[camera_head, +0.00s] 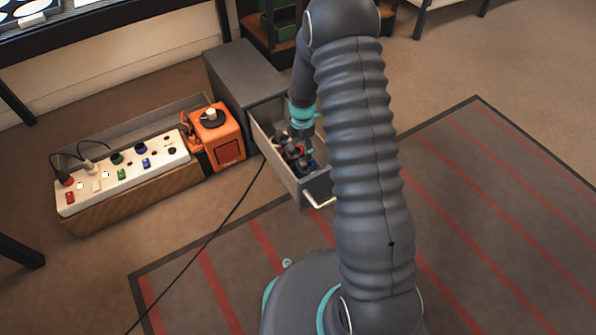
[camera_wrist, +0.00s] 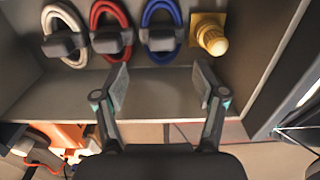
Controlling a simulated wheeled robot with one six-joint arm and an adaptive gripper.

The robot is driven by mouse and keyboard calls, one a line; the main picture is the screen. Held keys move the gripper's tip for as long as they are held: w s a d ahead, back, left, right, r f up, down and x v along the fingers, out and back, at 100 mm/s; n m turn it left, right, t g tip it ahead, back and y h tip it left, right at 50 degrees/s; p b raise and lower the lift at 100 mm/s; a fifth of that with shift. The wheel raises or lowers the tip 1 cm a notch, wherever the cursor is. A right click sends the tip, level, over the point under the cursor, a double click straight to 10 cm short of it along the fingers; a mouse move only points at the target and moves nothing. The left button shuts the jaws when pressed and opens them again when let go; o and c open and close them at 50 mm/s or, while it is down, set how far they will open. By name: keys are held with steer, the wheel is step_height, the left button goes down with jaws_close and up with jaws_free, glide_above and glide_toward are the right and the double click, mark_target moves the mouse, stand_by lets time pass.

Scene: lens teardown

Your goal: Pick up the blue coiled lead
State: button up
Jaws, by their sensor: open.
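The blue coiled lead (camera_wrist: 161,14) lies in the open drawer (camera_wrist: 60,101), at the top of the wrist view. It is an upright loop with a dark band (camera_wrist: 161,40) around its lower part. My gripper (camera_wrist: 160,80) is open and empty. Its two fingertips are spread to the left and right of the blue lead's line in the picture, apart from it. In the head view my gripper (camera_head: 301,134) reaches down into the drawer (camera_head: 319,189), and the arm partly hides the contents.
A red coiled lead (camera_wrist: 110,14) and a white one (camera_wrist: 62,19) lie left of the blue one. A yellow plug-like piece (camera_wrist: 211,38) is close on its right. Drawer walls surround them. An orange box (camera_head: 213,138) and a white power strip (camera_head: 118,178) stand left of the drawer.

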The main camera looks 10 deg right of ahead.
mark_target(303, 163)
step_height(303, 163, down, 3)
steer(key=shift+r, duration=0.1)
steer(key=shift+s+d+f+b, duration=0.15)
steer(key=shift+f+b, duration=0.1)
steer(key=shift+f, duration=1.1)
steer(key=shift+s+f+b, duration=0.15)
steer(key=shift+f+b, duration=0.1)
steer(key=shift+f, duration=1.1)
steer(key=c, duration=1.3)
